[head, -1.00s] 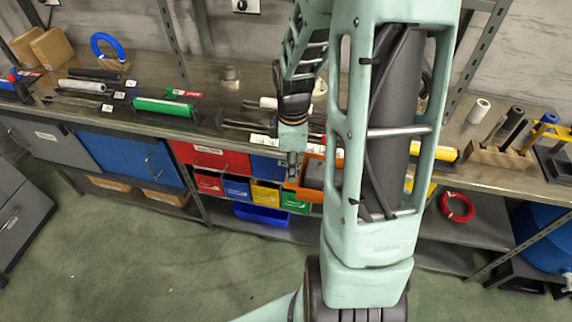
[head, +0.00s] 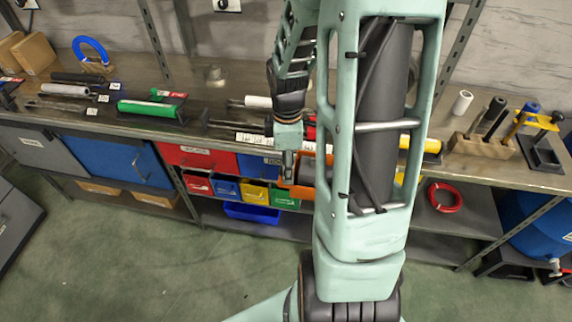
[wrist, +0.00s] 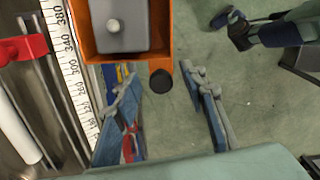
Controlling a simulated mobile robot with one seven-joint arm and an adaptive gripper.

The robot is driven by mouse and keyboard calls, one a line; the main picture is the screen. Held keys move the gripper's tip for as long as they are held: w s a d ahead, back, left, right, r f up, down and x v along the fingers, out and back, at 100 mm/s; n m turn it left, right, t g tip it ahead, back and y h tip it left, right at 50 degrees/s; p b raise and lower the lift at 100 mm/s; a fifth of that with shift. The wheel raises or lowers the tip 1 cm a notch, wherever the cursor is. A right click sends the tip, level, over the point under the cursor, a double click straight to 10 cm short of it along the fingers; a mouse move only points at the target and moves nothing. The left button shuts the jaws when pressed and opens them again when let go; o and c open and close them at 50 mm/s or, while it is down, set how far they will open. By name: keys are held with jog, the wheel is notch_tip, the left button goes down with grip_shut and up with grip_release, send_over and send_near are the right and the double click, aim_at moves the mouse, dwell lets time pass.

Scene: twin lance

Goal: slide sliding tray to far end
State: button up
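The sliding tray is an orange open tray (wrist: 169,35) with a grey block (wrist: 122,22) in it, at the top of the wrist view. In the head view the orange tray (head: 299,190) is partly hidden behind my arm. A round black knob (wrist: 161,84) sits at the tray's near corner. My gripper (wrist: 160,78) is open, with one finger on each side of the knob and a visible gap to both. In the head view my gripper (head: 288,165) points down at the bench's front edge. A white numbered scale (wrist: 76,75) runs beside the tray.
On the bench, a green cylinder (head: 148,109) lies left and a wooden block with dark rods (head: 482,146) stands right. A red-capped rail (wrist: 22,48) lies beside the scale. Small coloured bins (head: 255,193) hang below. The green floor in front is clear.

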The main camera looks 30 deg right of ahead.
jog(key=shift+a, duration=0.15)
jog(key=shift+w+r, duration=0.1)
jog(key=shift+r, duration=0.25)
notch_tip(320, 180, up, 11)
jog(key=shift+r, duration=0.15)
dwell(0.4)
